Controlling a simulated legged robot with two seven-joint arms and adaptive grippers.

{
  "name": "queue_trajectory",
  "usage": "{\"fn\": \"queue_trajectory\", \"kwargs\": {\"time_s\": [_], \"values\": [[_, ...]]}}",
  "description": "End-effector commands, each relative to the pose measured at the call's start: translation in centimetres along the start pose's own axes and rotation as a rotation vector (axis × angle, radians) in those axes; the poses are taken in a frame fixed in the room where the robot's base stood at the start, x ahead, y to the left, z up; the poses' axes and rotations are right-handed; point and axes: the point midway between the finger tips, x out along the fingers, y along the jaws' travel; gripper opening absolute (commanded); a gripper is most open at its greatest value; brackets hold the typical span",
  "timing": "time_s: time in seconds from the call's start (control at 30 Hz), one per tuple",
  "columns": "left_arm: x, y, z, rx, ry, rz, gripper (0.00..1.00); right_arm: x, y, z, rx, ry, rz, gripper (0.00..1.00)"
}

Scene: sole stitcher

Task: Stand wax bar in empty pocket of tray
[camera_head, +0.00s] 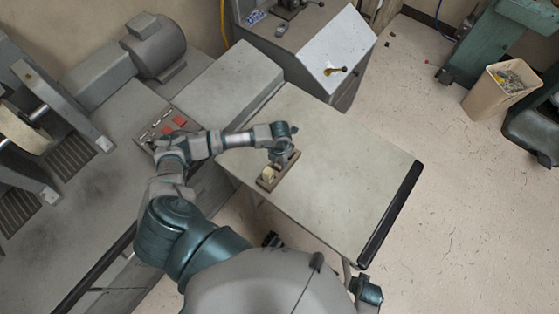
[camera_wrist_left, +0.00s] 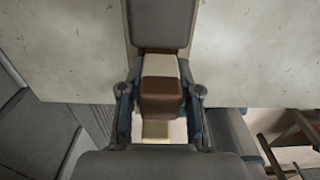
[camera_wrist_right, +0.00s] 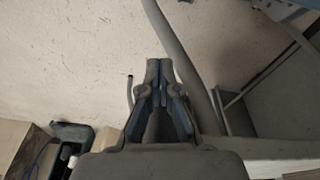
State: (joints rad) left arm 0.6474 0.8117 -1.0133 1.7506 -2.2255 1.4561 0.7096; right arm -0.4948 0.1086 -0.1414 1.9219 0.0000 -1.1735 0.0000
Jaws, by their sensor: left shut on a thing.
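The tray (camera_head: 266,184) is a narrow brown holder on the grey table, with a cream block (camera_head: 268,174) standing at its near end. My left gripper (camera_head: 281,157) is over the tray, beyond that block. In the left wrist view, its fingers (camera_wrist_left: 161,97) are shut on a brown block (camera_wrist_left: 160,101), which looks like the wax bar. A cream block (camera_wrist_left: 160,66) shows behind it and a cream surface (camera_wrist_left: 155,131) below. I cannot tell whether the bar touches the tray; the pocket under it is hidden. My right gripper (camera_wrist_right: 159,68) is shut and empty, away from the tray.
The grey table (camera_head: 340,170) is clear to the right of the tray, up to a black edge bar (camera_head: 391,214). A grey machine with a motor (camera_head: 155,46) stands at left. A cabinet (camera_head: 320,50) stands behind, and a waste bin (camera_head: 495,92) at right.

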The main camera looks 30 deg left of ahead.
Motion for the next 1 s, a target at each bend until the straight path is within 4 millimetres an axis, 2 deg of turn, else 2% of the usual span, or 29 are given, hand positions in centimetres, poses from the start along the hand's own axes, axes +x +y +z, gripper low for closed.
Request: {"fn": "queue_trajectory", "kwargs": {"time_s": [0.17,0.2,0.3,0.67,0.77,0.8,1.0], "values": [[0.2,0.2,0.0,-0.001,0.0,-0.002,0.0,0.2,0.0,0.2,0.0,-0.005,0.0,0.0],[0.2,0.2,0.0,-0.001,0.0,-0.002,0.37,0.1,-0.1,0.1,0.0,-0.005,-0.001,0.0],[0.2,0.2,0.0,-0.001,0.0,-0.002,0.58,-0.1,-0.1,-0.1,-0.001,0.002,-0.001,0.0],[-0.3,0.1,0.0,0.0,-0.001,-0.001,0.58,-0.4,-0.3,-0.4,-0.002,0.011,-0.004,0.0],[-1.7,0.1,0.1,0.0,-0.003,-0.001,0.58,0.2,-0.2,0.1,-0.002,0.003,-0.004,0.0],[-2.5,0.1,0.1,0.001,-0.004,-0.001,0.58,0.9,-0.2,0.6,-0.003,-0.007,-0.003,0.0],[-7.2,0.2,0.1,0.001,-0.005,-0.001,0.58,2.5,-0.2,1.4,-0.005,-0.011,-0.003,0.0]]}}
